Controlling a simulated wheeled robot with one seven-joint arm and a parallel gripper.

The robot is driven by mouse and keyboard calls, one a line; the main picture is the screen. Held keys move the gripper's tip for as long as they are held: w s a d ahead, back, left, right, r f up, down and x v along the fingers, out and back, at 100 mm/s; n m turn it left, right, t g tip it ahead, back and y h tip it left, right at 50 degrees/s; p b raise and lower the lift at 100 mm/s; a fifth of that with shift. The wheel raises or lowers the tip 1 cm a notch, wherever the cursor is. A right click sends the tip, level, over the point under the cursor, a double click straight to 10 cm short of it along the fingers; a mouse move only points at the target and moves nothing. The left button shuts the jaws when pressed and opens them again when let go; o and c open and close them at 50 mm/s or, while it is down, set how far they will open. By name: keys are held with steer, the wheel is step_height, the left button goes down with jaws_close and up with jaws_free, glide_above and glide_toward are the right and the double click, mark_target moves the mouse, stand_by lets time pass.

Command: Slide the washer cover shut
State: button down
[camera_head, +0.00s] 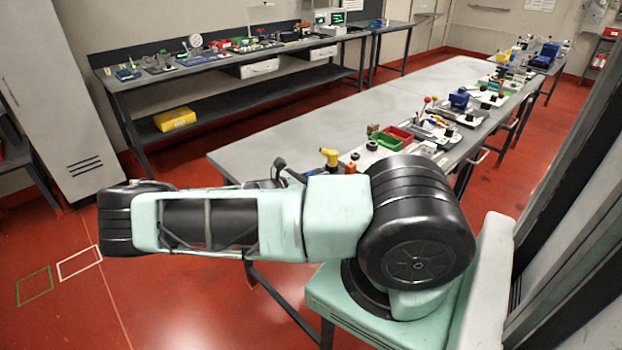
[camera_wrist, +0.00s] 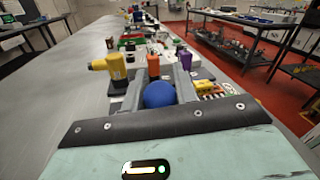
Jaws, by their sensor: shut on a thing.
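My gripper (camera_wrist: 160,88) shows in the wrist view, with one grey finger on each side of a round blue knob (camera_wrist: 159,95). The fingers are shut on this knob. I cannot make out the washer cover itself, nor whether the blue knob belongs to it. What lies under the knob is hidden by the gripper body. In the head view my arm crosses in front of the near end of the bench, and my gripper is hidden.
The grey bench (camera_head: 270,150) has bare top on its left side. Near the gripper stand a yellow handled thing (camera_wrist: 108,66), an orange piece (camera_wrist: 153,66), a purple piece (camera_wrist: 185,60) and a yellow block (camera_wrist: 207,88).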

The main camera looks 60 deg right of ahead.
steer(key=shift+d, duration=0.1)
steer(key=c, duration=1.1)
jaws_free()
steer(key=shift+d, duration=0.15)
steer(key=b+v, duration=0.5)
steer(key=v, duration=1.2)
steer(key=shift+a+b, duration=0.25)
steer(key=shift+b, duration=0.15)
